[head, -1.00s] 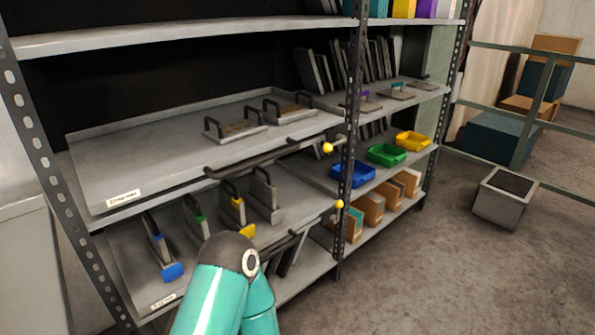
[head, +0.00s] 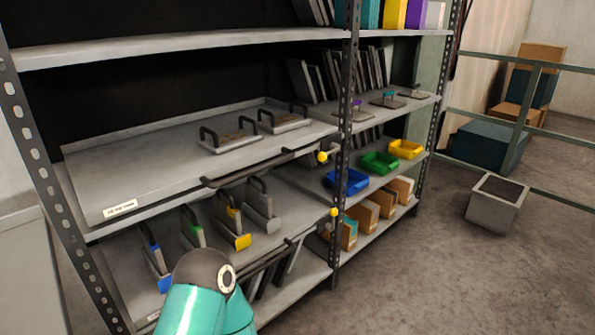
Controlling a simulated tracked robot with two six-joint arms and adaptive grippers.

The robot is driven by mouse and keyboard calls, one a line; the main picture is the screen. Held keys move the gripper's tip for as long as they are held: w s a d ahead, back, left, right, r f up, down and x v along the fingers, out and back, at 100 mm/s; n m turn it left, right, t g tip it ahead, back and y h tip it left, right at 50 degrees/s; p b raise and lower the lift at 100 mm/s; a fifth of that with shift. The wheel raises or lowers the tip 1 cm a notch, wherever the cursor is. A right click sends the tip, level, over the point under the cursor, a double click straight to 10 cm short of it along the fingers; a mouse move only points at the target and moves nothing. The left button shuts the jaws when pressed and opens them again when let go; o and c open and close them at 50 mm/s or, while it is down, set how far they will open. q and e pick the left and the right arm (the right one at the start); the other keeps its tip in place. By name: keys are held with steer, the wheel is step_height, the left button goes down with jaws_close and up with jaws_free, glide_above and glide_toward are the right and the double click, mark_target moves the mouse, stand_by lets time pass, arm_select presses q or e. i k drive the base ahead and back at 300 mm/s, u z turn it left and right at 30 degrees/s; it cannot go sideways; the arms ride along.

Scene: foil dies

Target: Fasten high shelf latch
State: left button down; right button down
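The high pull-out shelf (head: 150,178) is a grey tray with a labelled front edge and a dark handle bar (head: 250,171) along its front. A yellow knob (head: 323,157), apparently its latch, sits at the right end near the middle upright. I cannot tell from this view whether it is fastened. A second yellow knob (head: 334,212) sits lower, by the lower shelf (head: 287,216). One teal arm of mine, with a dark joint, rises from the bottom edge in front of the lower shelf. Neither gripper shows.
Two handled plates (head: 230,142) (head: 284,123) lie on the high shelf. Handled dies with blue, green and yellow parts stand below. The perforated middle upright (head: 345,120) is beside the knobs. Blue (head: 347,182), green and yellow bins are right.

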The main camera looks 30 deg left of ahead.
mark_target(329, 153)
steer(key=u, duration=0.05)
steer(key=i, duration=1)
steer(key=u, duration=0.05)
